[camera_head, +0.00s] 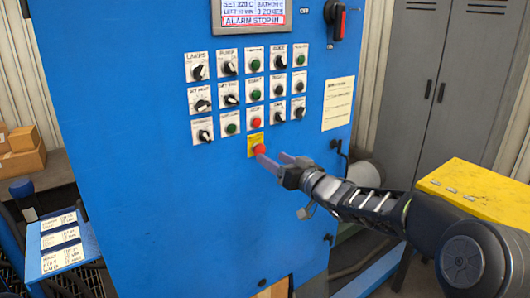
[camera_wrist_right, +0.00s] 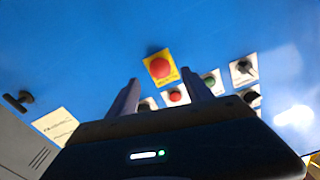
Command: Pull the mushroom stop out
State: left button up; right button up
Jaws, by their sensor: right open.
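The red mushroom stop (camera_head: 259,149) sits on a yellow plate (camera_head: 251,140) below the rows of switches on the blue cabinet. My right gripper (camera_head: 273,161) is open, with its fingertips just below and to the right of the stop in the head view. In the right wrist view the red mushroom stop (camera_wrist_right: 160,67) shows in full on its yellow plate, beyond and between the two fingers of my right gripper (camera_wrist_right: 163,84). I cannot tell whether a finger touches it. My left gripper is not in view.
Rows of knobs and buttons (camera_head: 254,90) lie close above the stop on the blue cabinet (camera_head: 130,160). A red-handled switch (camera_head: 336,20) is at the upper right. A yellow-topped surface (camera_head: 475,185) stands at the right, near my arm. Grey lockers (camera_head: 440,90) stand behind.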

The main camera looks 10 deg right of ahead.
aim_at(261, 151)
jog(key=p+x, duration=0.1)
jog(key=x, duration=0.4)
grip_shut()
dwell(0.6)
